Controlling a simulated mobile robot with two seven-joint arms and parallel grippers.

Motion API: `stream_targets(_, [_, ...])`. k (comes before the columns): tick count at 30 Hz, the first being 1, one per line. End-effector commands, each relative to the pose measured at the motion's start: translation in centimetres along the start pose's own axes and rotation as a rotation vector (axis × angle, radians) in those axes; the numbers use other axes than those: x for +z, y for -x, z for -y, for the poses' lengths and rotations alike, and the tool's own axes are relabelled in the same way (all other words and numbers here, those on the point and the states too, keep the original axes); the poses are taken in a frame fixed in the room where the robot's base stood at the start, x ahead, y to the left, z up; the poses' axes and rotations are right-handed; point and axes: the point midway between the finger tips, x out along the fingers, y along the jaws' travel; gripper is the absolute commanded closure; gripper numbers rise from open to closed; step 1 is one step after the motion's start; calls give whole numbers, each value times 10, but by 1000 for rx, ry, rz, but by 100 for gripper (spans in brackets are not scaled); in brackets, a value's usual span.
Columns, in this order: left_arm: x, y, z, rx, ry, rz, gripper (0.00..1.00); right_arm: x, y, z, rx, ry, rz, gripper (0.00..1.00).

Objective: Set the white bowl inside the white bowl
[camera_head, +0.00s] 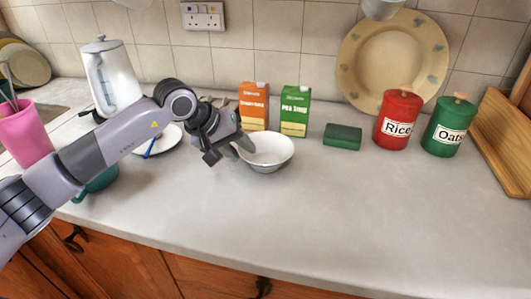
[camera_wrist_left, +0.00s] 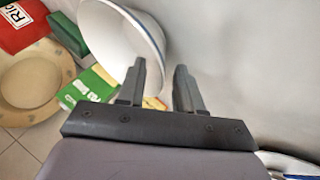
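A white bowl (camera_head: 268,152) stands upright on the grey worktop, near the middle of the head view. It also shows in the left wrist view (camera_wrist_left: 118,42), with a thin blue line along its rim. My left gripper (camera_head: 241,146) is at the bowl's left rim. In the left wrist view its two fingers (camera_wrist_left: 165,80) are apart, and one overlaps the rim; I cannot tell whether they touch it. A second white bowl cannot be made out clearly. A white dish (camera_head: 160,139) lies partly behind my left arm. My right gripper is not in view.
An orange carton (camera_head: 253,105) and a green carton (camera_head: 295,112) stand close behind the bowl. A green sponge (camera_head: 342,136), red tin (camera_head: 398,120) and green tin (camera_head: 449,127) are to the right. A white kettle (camera_head: 112,78) is at left. The front worktop is clear.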

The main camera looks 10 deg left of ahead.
Motion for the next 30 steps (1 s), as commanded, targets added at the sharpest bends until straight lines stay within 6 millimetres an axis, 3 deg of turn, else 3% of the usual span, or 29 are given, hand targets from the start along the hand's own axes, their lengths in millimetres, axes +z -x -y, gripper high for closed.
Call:
stream_targets(9, [0,-9,0,0,-1,-1,65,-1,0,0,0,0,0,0])
stream_targets(10, [0,-9,0,0,-1,-1,68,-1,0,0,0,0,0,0])
stream_targets(13, [0,-9,0,0,-1,-1,100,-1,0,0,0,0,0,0])
stream_targets(30, [-5,2,-7,4,-2,-5,100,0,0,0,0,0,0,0])
